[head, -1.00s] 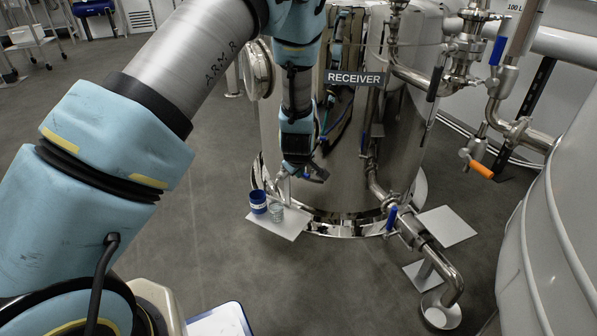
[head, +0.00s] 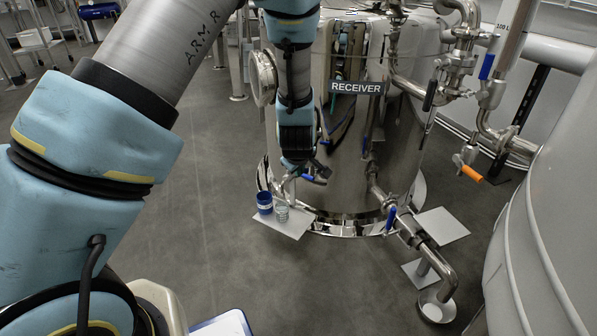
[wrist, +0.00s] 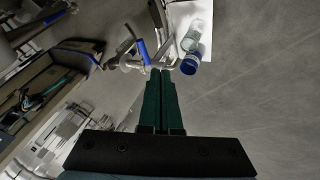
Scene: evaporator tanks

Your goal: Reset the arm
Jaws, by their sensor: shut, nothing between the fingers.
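My arm reaches forward and down in front of the steel receiver tank (head: 345,175), which carries a RECEIVER label. My gripper's green fingers (wrist: 160,72) lie together in the wrist view, with nothing between them. In the head view the gripper end is small and partly hidden by my wrist near the tank's left side. In the wrist view the blue cap (wrist: 189,65) and clear jar (wrist: 196,35) appear just beyond and right of the fingertips.
An orange-handled valve (head: 471,173) hangs at the right. A large pale tank (head: 555,220) fills the right edge.

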